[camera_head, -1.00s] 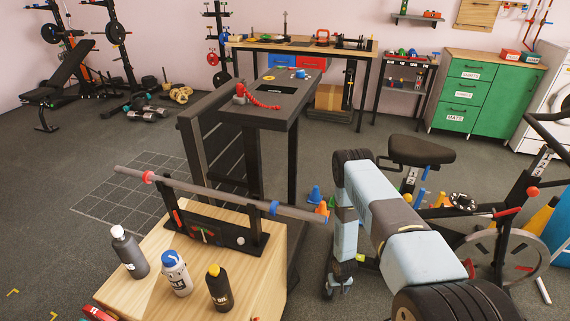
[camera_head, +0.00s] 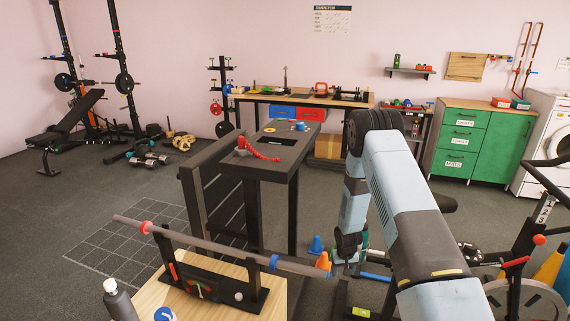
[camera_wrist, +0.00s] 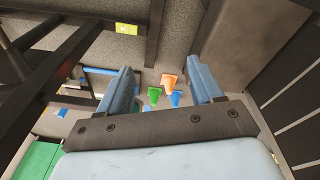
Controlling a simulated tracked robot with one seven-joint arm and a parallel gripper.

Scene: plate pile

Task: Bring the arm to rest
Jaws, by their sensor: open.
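My arm stands folded at the right of the head view, its elbow high and its forearm hanging down. The gripper end is low, near the small cones, and is hard to make out there. In the wrist view my gripper (camera_wrist: 161,72) shows two blue-grey fingers spread wide apart, with nothing between them. Beyond the fingers, an orange cone (camera_wrist: 169,84), a green cone (camera_wrist: 154,95) and a blue cone (camera_wrist: 176,98) stand on the grey floor, apart from the gripper.
A barbell (camera_head: 212,246) lies on a black stand on a wooden box. A dark treadmill-like bench (camera_head: 285,153) carries a red item. An exercise bike (camera_head: 523,290) stands close on the right. A workbench (camera_head: 290,100) and green cabinet (camera_head: 485,143) line the back wall.

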